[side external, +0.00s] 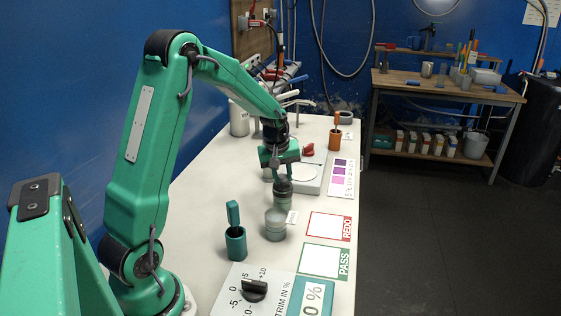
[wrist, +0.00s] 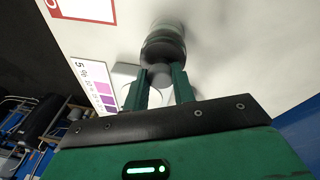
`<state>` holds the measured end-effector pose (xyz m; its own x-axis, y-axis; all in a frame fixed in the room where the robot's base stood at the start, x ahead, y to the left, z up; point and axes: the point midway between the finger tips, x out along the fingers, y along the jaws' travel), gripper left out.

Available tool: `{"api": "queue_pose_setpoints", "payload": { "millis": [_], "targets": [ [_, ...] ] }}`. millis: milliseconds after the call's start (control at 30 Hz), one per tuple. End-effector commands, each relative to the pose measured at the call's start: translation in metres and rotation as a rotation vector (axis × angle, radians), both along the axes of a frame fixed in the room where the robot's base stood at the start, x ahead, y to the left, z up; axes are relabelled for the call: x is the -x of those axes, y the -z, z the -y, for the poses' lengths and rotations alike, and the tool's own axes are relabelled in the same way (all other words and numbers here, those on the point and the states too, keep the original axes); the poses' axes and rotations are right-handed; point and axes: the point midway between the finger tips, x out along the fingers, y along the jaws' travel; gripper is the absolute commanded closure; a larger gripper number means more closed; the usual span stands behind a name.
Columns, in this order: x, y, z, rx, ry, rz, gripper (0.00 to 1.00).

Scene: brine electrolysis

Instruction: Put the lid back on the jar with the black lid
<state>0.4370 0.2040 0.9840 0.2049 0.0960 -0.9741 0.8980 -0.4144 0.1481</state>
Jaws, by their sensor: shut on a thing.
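My gripper (side external: 281,170) points down over the white table, its fingers also showing in the wrist view (wrist: 161,88). It is shut on the pale knob (wrist: 160,73) of the black lid (wrist: 163,48). In the side view the black lid (side external: 283,185) sits at the top of a greenish, see-through jar (side external: 283,201). The jar also shows beyond the lid in the wrist view (wrist: 169,24). Lid and jar look lined up and close together; I cannot tell whether the lid is fully seated. The fingers hide part of the knob.
A grey see-through jar (side external: 275,226) with a white tag stands just in front. A teal pot (side external: 236,243) with its cap raised is left of it. A scale (side external: 311,176) and purple colour chart (side external: 341,179) lie behind. The REDO (side external: 328,227) and PASS (side external: 322,261) squares are bare.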

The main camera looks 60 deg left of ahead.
Motion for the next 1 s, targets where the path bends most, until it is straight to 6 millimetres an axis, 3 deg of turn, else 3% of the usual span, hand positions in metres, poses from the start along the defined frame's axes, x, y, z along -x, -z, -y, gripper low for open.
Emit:
{"api": "queue_pose_setpoints", "payload": {
  "millis": [767, 800, 900, 1000],
  "targets": [
    [0.0000, 0.0004, 0.0000, 0.000, 0.000, 0.000, 0.96],
    [0.0000, 0.0004, 0.0000, 0.000, 0.000, 0.000, 0.71],
    [0.0000, 0.0004, 0.0000, 0.000, 0.000, 0.000, 0.51],
    [0.0000, 0.0004, 0.0000, 0.000, 0.000, 0.000, 0.49]
  ]
}}
